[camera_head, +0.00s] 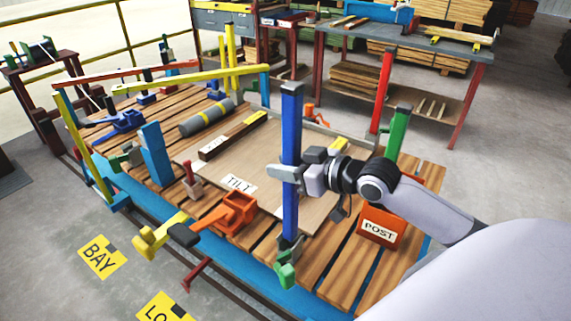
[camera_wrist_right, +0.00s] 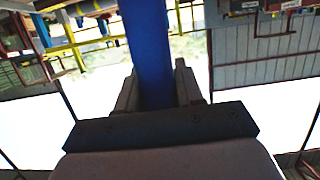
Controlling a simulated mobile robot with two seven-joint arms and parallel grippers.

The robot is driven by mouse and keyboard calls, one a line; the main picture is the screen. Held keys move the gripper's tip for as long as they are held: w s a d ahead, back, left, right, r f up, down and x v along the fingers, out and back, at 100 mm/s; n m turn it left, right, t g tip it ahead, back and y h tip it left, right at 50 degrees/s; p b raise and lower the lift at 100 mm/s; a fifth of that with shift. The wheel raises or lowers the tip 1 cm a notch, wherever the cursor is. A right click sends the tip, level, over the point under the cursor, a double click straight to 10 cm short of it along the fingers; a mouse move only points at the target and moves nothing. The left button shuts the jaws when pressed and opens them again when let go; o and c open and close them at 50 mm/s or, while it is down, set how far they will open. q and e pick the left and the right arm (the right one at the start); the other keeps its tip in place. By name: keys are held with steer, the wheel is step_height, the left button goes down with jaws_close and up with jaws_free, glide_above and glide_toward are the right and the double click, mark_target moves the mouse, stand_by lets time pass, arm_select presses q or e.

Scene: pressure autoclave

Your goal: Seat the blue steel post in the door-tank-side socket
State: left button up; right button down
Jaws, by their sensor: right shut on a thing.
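The blue steel post (camera_head: 291,120) stands close to upright at the near side of the slatted wooden deck. It has a dark grey cap on top. My right gripper (camera_head: 287,174) is shut on the post at about mid-height, coming from the right. In the right wrist view, the post (camera_wrist_right: 148,45) runs between the two fingers of the gripper (camera_wrist_right: 157,85). The post's lower end meets a grey socket (camera_head: 288,245) with a green clamp (camera_head: 285,274) at the deck's near edge. I cannot tell how deep the post sits. My left gripper is not in view.
A board marked TILT (camera_head: 238,183) lies left of the post. An orange box marked POST (camera_head: 380,225) is at the right. An orange and yellow lever (camera_head: 185,232) sits left of the socket. Green (camera_head: 397,130) and red (camera_head: 382,90) posts stand behind my right arm.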

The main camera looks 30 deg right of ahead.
mark_target(297, 196)
steer(key=shift+r+p, duration=0.1)
steer(key=shift+p, duration=0.6)
stand_by(0.7)
steer(key=shift+f+b, duration=2.3)
steer(key=shift+f, duration=1.55)
steer(key=c, duration=0.6)
jaws_free()
steer(key=shift+c, duration=0.2)
steer(key=shift+f, duration=0.1)
steer(key=shift+s, duration=0.1)
steer(key=shift+v, duration=3.5)
